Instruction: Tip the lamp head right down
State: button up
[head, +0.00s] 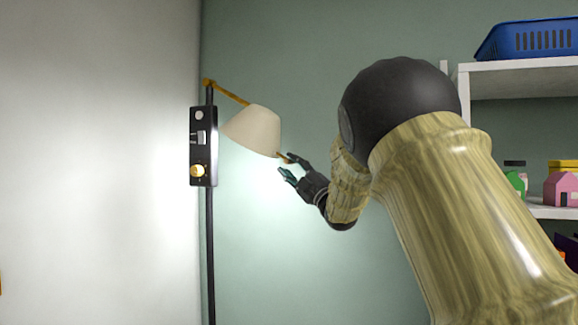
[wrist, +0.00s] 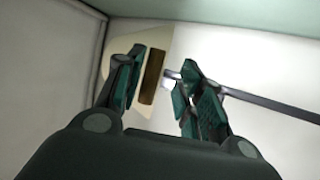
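The lamp head is a cream shade (head: 252,130) on a brass arm (head: 228,92) in the head view, tilted with its lit opening facing down and left. A short brown tab (head: 283,157) sticks out at its lower right edge. My gripper (head: 284,165) is at this tab, with its fingers apart. In the wrist view my gripper (wrist: 158,82) is open, and the brown tab (wrist: 152,76) shows between the fingers, closer to the left one. The cream shade (wrist: 150,38) is behind it, partly hidden by the left finger. I cannot tell whether a finger touches the tab.
A black pole (head: 211,260) carries the lamp and a black control box (head: 203,130) with a switch and a brass knob (head: 198,170). A white shelf (head: 515,78) with a blue basket (head: 530,39) stands at right. The wall below the lamp is clear.

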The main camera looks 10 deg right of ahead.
jog(key=v, duration=1)
jog(key=shift+d, duration=0.1)
notch_tip(320, 180, down, 16)
jog(key=w+m+g+h, duration=0.1)
jog(key=w+m+h, duration=0.1)
jog(key=m+h, duration=0.25)
jog(key=s+f+m+g+h+p, duration=0.1)
jog(key=s+f+m+g+h, duration=0.2)
jog(key=f, duration=1.1)
jog(key=s+f+m+g+h, duration=0.1)
jog(key=s+f+m+g, duration=0.3)
jog(key=f, duration=0.9)
jog(key=s+f+m+g+h+p, duration=0.15)
jog(key=s+f, duration=0.35)
jog(key=f, duration=0.9)
jog(key=s+a+f+m+g, duration=0.1)
jog(key=s+f+m+g, duration=0.45)
jog(key=s+f, duration=1.5)
jog(key=s+a+f+m+g, duration=0.1)
jog(key=s+f+g, duration=0.1)
jog(key=s, duration=1.2)
jog(key=s+a+f+m+g+h, duration=0.1)
jog(key=s+a+f+g, duration=0.1)
jog(key=s, duration=1.3)
jog(key=f+g, duration=0.1)
jog(key=g, duration=0.1)
jog(key=shift+a+f+g, duration=0.2)
jog(key=shift+f+g, duration=0.1)
jog(key=shift+g, duration=0.1)
